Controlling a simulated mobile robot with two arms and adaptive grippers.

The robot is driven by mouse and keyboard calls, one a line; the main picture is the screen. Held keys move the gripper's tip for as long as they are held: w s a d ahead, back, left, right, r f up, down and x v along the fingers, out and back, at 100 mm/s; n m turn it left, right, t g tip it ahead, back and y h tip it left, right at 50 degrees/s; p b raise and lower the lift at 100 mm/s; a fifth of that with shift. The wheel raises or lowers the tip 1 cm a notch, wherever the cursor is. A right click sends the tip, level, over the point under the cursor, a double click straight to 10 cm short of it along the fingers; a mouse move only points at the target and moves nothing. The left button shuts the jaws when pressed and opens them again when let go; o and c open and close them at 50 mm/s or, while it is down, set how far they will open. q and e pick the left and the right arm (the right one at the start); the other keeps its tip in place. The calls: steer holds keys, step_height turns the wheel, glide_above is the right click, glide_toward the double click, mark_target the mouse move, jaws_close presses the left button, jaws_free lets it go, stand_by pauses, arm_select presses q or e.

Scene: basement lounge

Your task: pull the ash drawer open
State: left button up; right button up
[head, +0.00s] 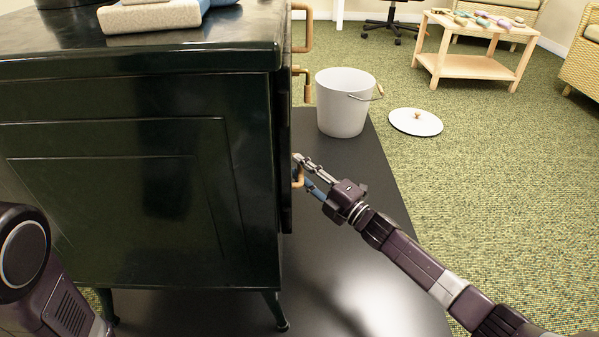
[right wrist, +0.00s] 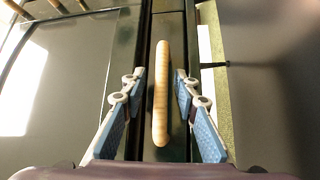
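The dark green stove (head: 130,190) stands at the left in the head view, its front facing right. A low tan bar handle (head: 297,177) sticks out from the lower front. In the right wrist view the handle (right wrist: 161,110) is a long wooden bar on a narrow dark drawer front (right wrist: 174,30). My right gripper (head: 303,170) is at this handle. In the right wrist view my right gripper (right wrist: 160,78) is open, with one finger on each side of the bar and gaps between. The drawer front is hidden in the head view. My left gripper is out of view.
A white bucket (head: 342,110) stands on the dark floor plate (head: 372,190), beyond my right gripper. Its lid (head: 416,122) lies on the green carpet (head: 500,190). A low wooden table (head: 470,65) is farther back. The carpet to the right is clear.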

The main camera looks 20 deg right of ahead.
jaws_close()
stand_by(0.5)
